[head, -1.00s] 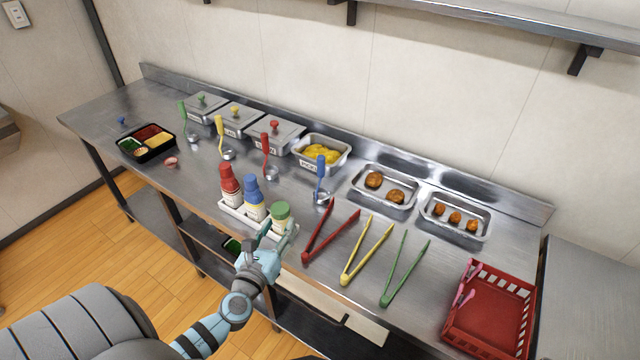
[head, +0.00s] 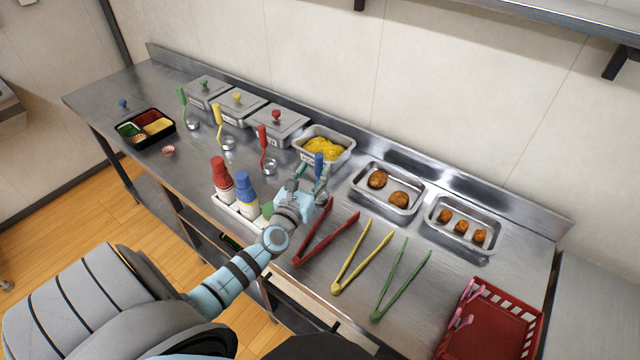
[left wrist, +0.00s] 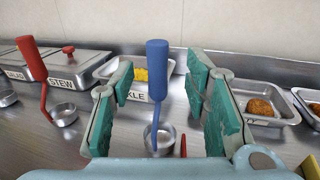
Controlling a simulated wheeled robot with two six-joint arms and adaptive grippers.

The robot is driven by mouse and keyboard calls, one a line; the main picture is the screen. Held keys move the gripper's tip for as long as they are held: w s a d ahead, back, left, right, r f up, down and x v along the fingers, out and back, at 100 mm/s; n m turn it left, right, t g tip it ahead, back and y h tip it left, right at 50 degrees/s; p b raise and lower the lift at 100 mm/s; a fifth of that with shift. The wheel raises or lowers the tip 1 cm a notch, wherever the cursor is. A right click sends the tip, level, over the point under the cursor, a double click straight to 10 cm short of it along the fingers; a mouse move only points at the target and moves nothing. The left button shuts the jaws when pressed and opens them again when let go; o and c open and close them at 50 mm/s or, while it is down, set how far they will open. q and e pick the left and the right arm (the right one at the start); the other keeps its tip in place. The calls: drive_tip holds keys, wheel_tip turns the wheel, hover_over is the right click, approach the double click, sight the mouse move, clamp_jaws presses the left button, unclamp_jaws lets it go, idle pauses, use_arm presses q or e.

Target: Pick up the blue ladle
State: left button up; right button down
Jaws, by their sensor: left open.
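The blue ladle (left wrist: 157,72) stands upright with its blue handle up and its metal bowl (left wrist: 159,136) on the counter. In the head view its handle (head: 319,164) shows behind my left gripper (head: 309,181), which partly hides it. My left gripper is open. In the left wrist view the green-padded fingers (left wrist: 160,100) stand on either side of the ladle's handle, with a gap on both sides. My right gripper is not in view.
A rack with red and blue-capped bottles (head: 243,189) stands just left of my left gripper. Red tongs (head: 326,233) lie to its right. A tray of yellow food (head: 349,152) and a tray of brown pieces (head: 376,204) are behind. A red ladle (left wrist: 36,70) stands left.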

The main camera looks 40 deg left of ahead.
sight(317, 165)
use_arm(q)
drive_tip(key=x, duration=0.1)
drive_tip(key=b+x, duration=0.1)
drive_tip(key=x, duration=0.1)
drive_tip(key=f+x, duration=0.1)
drive_tip(key=x, duration=0.1)
drive_tip(key=shift+a+b, duration=0.15)
drive_tip(key=shift+b, duration=0.2)
drive_tip(key=shift+w+r, duration=0.1)
drive_tip(key=shift+w, duration=0.15)
drive_tip(key=shift+s+r, duration=0.1)
drive_tip(key=shift+r, duration=0.05)
drive_tip(key=shift+c, duration=0.3)
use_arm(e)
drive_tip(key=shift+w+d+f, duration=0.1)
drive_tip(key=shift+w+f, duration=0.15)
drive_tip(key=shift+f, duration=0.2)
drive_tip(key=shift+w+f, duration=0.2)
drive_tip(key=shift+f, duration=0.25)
use_arm(q)
clamp_jaws()
